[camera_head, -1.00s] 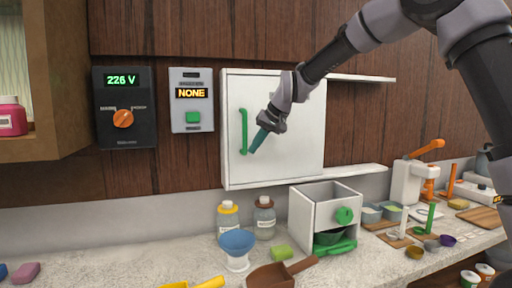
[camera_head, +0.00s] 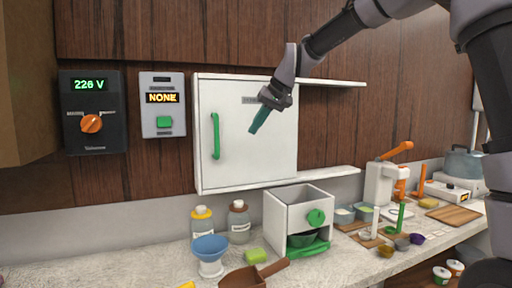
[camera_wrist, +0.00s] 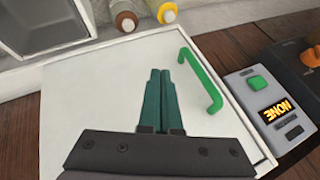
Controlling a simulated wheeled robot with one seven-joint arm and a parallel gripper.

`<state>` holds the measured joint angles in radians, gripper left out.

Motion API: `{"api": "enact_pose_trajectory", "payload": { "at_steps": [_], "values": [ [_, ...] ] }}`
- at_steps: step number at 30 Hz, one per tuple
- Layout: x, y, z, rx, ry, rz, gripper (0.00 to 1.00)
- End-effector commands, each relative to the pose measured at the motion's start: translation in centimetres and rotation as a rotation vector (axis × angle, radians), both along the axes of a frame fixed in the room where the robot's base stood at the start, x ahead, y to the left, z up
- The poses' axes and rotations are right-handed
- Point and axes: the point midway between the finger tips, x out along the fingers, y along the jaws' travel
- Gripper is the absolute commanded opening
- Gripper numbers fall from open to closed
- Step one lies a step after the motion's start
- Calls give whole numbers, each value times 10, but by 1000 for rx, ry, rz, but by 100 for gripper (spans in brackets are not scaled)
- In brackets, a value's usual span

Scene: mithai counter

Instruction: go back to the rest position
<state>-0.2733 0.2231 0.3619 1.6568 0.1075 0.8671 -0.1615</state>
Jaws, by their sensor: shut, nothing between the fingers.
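My gripper (camera_head: 259,119) is shut and empty, its teal fingers in front of the white wall cabinet (camera_head: 240,172). In the head view the fingertips point down and to the left, to the right of the cabinet's green handle (camera_head: 215,136). In the wrist view the two fingers (camera_wrist: 160,72) lie side by side over the white cabinet door (camera_wrist: 85,105), with the green handle (camera_wrist: 207,84) to their right and apart from them. The cabinet door is closed.
A white box with a green knob (camera_head: 316,217), bottles (camera_head: 239,222) and a blue funnel-like bowl (camera_head: 209,248) stand on the counter below. A voltage panel (camera_head: 92,140) and a "NONE" panel (camera_head: 157,82) hang left. A press with an orange lever (camera_head: 397,151) stands right.

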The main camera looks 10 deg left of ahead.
Motion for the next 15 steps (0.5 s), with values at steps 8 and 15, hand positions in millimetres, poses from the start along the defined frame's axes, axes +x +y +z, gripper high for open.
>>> {"api": "enact_pose_trajectory", "payload": {
  "at_steps": [8, 15],
  "values": [
    [-37, -113, 26, -70, -48, -178, 0],
    [-108, -240, 28, -109, -71, -418, 0]
  ]
}}
